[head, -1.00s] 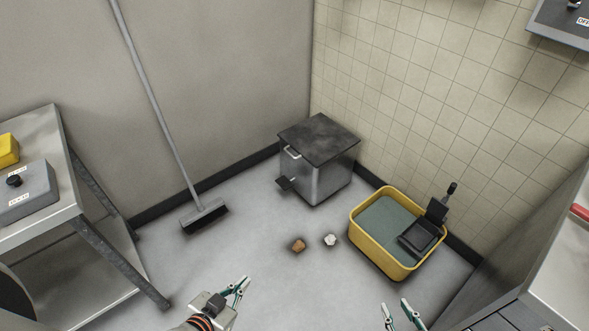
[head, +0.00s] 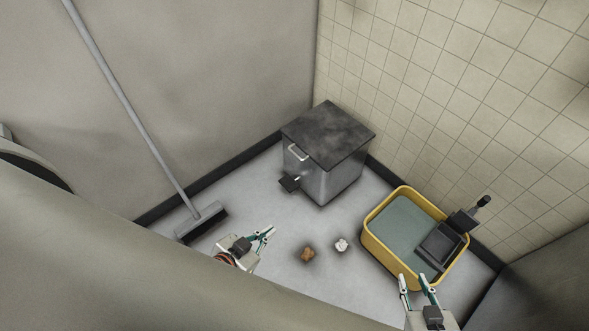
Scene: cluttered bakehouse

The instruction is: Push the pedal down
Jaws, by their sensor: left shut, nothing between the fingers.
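The pedal (head: 289,184) is a small dark plate sticking out low from the front of a metal bin (head: 330,180). The bin has a dark, smudged lid, which is closed, and stands in the corner of the room. My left gripper (head: 270,233) is shut and empty. In the picture it is below and slightly left of the pedal, apart from it, pointing up and right. My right gripper (head: 414,278) is open and empty, in front of the yellow mop bucket's near side in the picture. Nothing hides the pedal.
A yellow mop bucket (head: 375,243) with a dark wringer stands right of the bin. A brown crumpled scrap (head: 307,254) and a white one (head: 341,244) lie on the floor between. A broom (head: 140,125) leans on the left wall. The lower left is blocked from view.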

